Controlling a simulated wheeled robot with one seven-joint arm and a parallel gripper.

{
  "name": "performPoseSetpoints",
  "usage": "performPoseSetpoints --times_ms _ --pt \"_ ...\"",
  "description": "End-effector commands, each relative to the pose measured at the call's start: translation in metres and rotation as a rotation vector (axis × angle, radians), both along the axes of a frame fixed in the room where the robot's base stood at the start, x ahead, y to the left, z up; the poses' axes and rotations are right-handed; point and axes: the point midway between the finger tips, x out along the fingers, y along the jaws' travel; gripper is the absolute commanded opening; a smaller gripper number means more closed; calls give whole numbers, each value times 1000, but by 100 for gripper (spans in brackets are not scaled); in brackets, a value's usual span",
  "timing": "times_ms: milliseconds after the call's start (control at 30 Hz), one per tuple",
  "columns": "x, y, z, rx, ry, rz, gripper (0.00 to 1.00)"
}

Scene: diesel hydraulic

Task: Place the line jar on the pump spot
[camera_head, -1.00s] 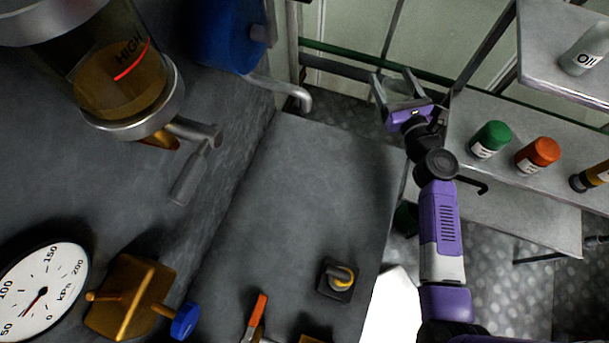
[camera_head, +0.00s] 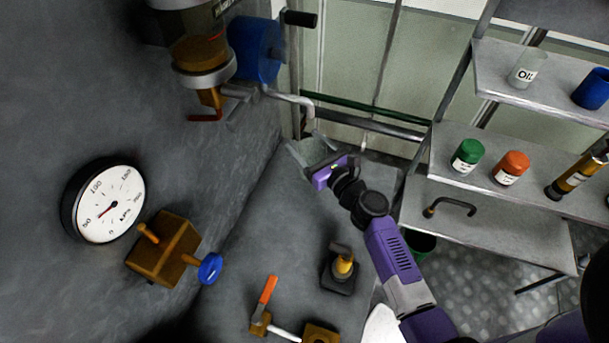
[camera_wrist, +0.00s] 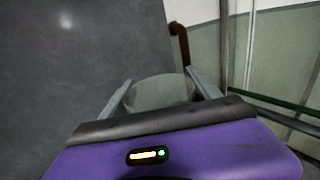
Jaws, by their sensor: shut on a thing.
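My gripper (camera_head: 304,141) is shut on a clear, greenish glass jar (camera_wrist: 158,94), whose round rim shows between the two fingers in the wrist view. Any label on it is hidden. In the head view the gripper is above the far end of the dark grey bench (camera_head: 262,225). A bent pipe spout (camera_head: 296,101) comes from beside the blue cylinder (camera_head: 257,48) and ends close beyond the gripper. A brown hooked pipe (camera_wrist: 180,42) shows past the right finger in the wrist view. I see no clear marking for the pump spot.
The right shelves hold a clear OIL jar (camera_head: 527,68), a blue cup (camera_head: 592,88), a green-lidded jar (camera_head: 467,156) and an orange-lidded jar (camera_head: 511,167). A yellow-and-black fitting (camera_head: 341,270) and an orange lever (camera_head: 268,290) stand on the near bench. A gauge (camera_head: 108,203) is at left.

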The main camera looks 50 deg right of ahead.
Motion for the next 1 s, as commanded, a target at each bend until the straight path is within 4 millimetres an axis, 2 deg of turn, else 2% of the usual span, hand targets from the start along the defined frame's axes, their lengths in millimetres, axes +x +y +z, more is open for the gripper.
performPoseSetpoints --times_ms 33,267,467,933,967,1000 --pt "0 -1 -12 1 0 -2 23" --pt "0 -1 -32 1 -1 -2 23" --pt "0 -1 -58 1 0 -2 23" --pt "0 -1 -65 -1 -2 -1 23" --pt "0 0 -64 -1 -1 -1 75" --pt "0 -1 -64 -1 -1 -1 83"
